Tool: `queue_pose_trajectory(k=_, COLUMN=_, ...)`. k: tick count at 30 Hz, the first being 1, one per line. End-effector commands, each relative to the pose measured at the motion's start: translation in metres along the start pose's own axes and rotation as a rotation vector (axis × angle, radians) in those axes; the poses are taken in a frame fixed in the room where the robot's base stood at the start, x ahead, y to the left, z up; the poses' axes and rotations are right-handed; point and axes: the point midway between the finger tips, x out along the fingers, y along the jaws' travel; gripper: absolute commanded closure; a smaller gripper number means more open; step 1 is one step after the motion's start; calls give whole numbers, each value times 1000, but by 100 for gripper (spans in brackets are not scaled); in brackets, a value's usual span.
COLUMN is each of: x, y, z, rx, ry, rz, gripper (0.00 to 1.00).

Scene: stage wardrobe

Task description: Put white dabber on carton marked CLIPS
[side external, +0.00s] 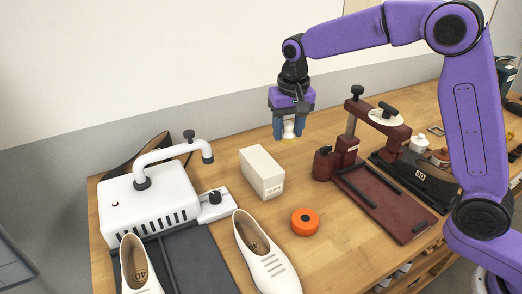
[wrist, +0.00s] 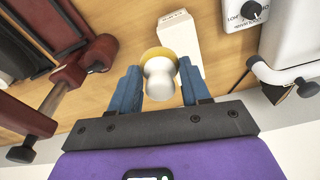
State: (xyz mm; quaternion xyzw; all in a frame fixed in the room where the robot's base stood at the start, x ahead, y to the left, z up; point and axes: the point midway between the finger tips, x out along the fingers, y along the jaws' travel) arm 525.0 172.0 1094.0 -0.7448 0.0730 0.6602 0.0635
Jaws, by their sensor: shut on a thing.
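The white dabber (wrist: 159,77) has a rounded white handle and a yellowish pad at its far end. My gripper (side external: 289,132) is shut on it, with a blue finger on each side, and holds it above the table. The dabber also shows between the fingers in the side view (side external: 289,130).
A white machine with a curved arm (side external: 150,205) stands left of the carton, and a dark red press (side external: 375,190) stands to the right. Bare table surrounds the carton's right side.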

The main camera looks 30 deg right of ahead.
Motion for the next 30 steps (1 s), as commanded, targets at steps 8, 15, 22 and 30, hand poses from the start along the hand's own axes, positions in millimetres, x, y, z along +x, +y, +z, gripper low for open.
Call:
queue_pose_trajectory(k=8, x=29, y=-22, z=-36, rx=0, ry=-2, rz=1, gripper=82)
queue_pose_trajectory(k=15, x=66, y=-36, z=-56, rx=0, ry=-2, rz=1, gripper=82)
queue_pose_trajectory(k=22, x=78, y=-41, z=-64, rx=-1, ry=1, rz=-1, gripper=82)
queue_pose_trajectory(k=30, x=103, y=-44, z=-65, rx=-1, ry=-4, rz=2, gripper=82)
